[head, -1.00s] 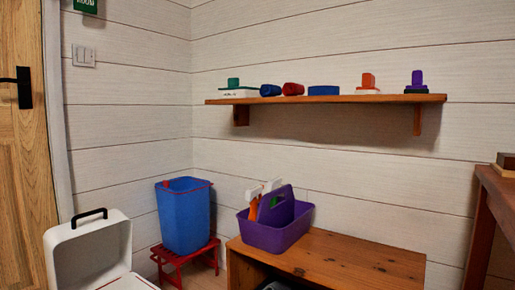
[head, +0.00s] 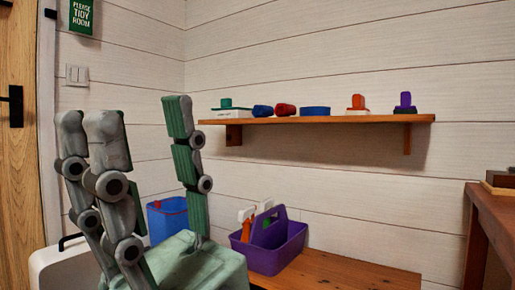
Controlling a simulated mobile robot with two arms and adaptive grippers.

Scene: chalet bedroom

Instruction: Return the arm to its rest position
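My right gripper (head: 134,122) stands large in the lower left of the head view, its fingers pointing up. One finger is on the right and two are on the left, spread wide apart. My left gripper is not in the view.
A wooden wall shelf (head: 330,119) holds several small coloured things. A purple caddy (head: 285,250) stands on a low wooden bench (head: 350,272), just right of my gripper. A wooden table (head: 490,212) is at the right edge. A door (head: 18,170) is at the left.

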